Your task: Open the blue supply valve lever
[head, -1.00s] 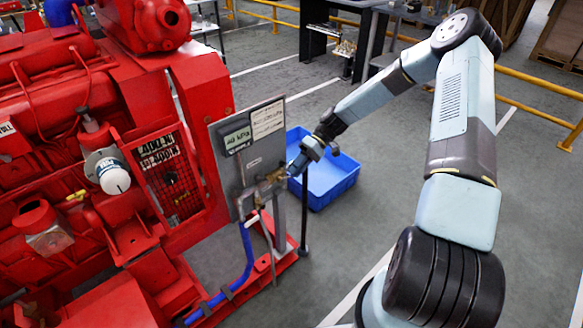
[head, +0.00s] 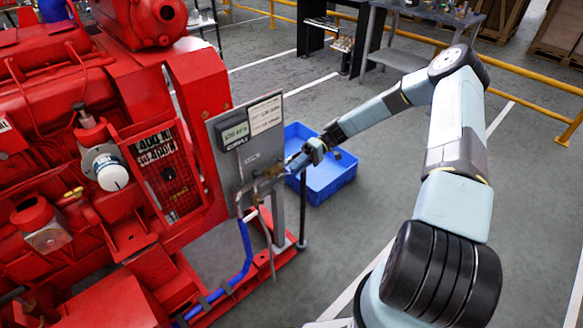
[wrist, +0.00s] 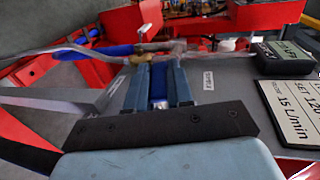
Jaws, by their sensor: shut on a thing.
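The blue supply valve lever (wrist: 159,84) shows as a narrow blue piece between the two fingers in the wrist view. My gripper (wrist: 157,68) is shut on it, and the fingertips hide part of it. The brass valve body (wrist: 141,57) lies just beyond the fingertips, with a blue hose (wrist: 113,50) to its left. In the head view my gripper (head: 285,168) is at the front of the grey panel (head: 222,152), beside the brass valve (head: 268,173). The lever is too small and covered there to tell its angle.
The panel carries a dark digital display (head: 234,132) and a white label plate (head: 265,114). The red pumpset (head: 60,150) fills the left side. A blue bin (head: 330,182) stands on the floor behind my wrist. A thin black post (head: 303,210) stands below my gripper.

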